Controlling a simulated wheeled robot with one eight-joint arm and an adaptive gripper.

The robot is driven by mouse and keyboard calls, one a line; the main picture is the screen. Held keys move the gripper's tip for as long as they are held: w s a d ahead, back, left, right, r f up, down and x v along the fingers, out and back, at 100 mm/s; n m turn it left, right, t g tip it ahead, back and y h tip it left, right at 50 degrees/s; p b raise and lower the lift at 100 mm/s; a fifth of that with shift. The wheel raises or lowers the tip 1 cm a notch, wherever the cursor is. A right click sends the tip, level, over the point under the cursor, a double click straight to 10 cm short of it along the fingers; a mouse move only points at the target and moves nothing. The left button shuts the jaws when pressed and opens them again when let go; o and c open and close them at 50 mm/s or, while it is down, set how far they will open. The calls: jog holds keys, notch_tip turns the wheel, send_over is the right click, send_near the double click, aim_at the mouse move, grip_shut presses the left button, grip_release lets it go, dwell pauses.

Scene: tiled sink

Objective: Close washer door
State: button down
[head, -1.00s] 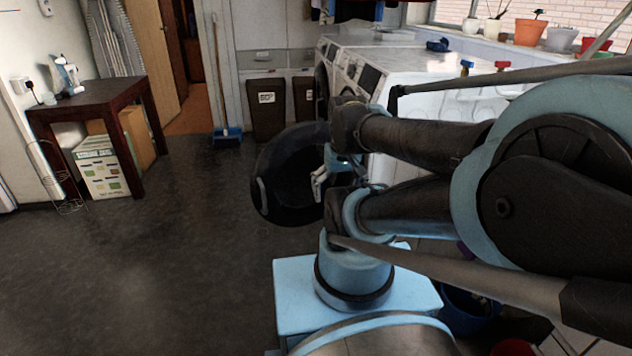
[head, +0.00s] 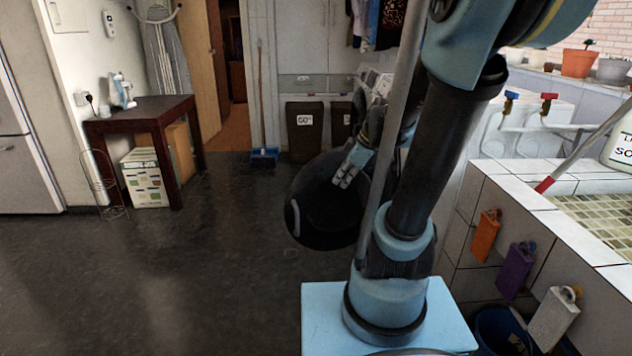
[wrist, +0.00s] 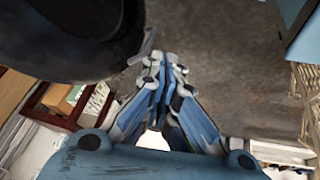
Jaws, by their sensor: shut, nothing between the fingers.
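The washer door (head: 318,212), round and black with a pale handle on its left edge, stands open over the floor in the head view. The white washer (head: 376,80) behind it is mostly hidden by my arm. My gripper (head: 343,183) is shut and empty, its fingertips in front of the door's upper right part. In the wrist view my gripper (wrist: 160,58) points up the picture, fingers together. The dark door (wrist: 60,35) fills the upper left there, close beside the fingertips. I cannot tell whether they touch it.
A tiled sink (head: 590,215) with hanging tags is at the right. A dark table (head: 150,108) with a box (head: 147,180) under it stands at the left wall. Dark bins (head: 304,130) and a broom (head: 263,155) are at the back. The floor left of the door is clear.

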jog(key=w+a+n+y, duration=0.1)
jog(key=w+n+y, duration=0.1)
jog(key=w+n, duration=0.45)
send_near(308, 186)
jog(key=shift+m+t, duration=0.25)
jog(key=shift+t, duration=0.15)
jog(key=shift+s+x, duration=0.2)
jog(key=shift+x, duration=1)
jog(key=shift+s+x, duration=0.2)
jog(key=shift+x, duration=0.95)
jog(key=shift+w+a+f, duration=0.1)
jog(key=shift+f, duration=0.05)
